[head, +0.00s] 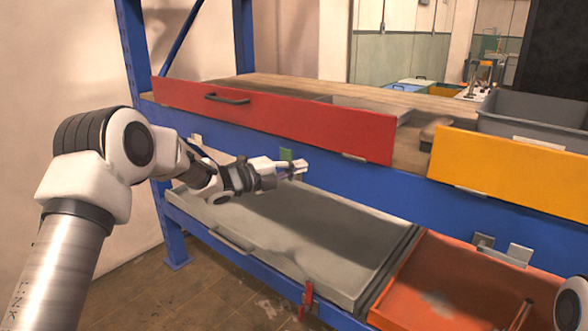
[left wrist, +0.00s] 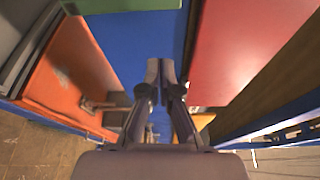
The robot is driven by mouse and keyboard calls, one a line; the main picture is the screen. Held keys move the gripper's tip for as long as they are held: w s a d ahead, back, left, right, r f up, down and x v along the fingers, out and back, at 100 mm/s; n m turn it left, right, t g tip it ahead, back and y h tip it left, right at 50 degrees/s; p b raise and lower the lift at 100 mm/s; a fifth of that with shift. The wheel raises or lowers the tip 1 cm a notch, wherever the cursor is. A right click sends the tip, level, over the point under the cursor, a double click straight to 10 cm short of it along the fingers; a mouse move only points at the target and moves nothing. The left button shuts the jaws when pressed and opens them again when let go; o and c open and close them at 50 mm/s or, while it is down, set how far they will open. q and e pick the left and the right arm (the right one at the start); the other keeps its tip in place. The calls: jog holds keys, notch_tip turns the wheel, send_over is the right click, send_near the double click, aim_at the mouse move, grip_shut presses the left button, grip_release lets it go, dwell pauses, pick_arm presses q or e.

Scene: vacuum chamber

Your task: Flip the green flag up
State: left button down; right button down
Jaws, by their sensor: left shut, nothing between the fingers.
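The green flag (head: 286,155) is a small upright plate against the blue beam (head: 330,160), under the red drawer front. My left gripper (head: 303,168) is right beside it in the head view and partly covers its lower part. Whether they touch I cannot tell. A green surface, likely the flag, fills part of the top edge in the left wrist view (left wrist: 130,5). The left gripper's fingers (left wrist: 160,72) are together there with nothing between them. My right gripper is out of view.
The red drawer (head: 290,120) sits above the left gripper, with a yellow drawer front (head: 510,173) to its right. Below are a grey drawer (head: 300,235) and an open orange drawer (head: 450,285). A red flag (head: 306,297) hangs at the lower front rail.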

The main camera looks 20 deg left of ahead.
pick_arm(q)
jog(key=v, duration=0.8)
jog(key=shift+w+a+f, duration=0.15)
jog(key=shift+a+f, duration=0.2)
jog(key=shift+a, duration=0.05)
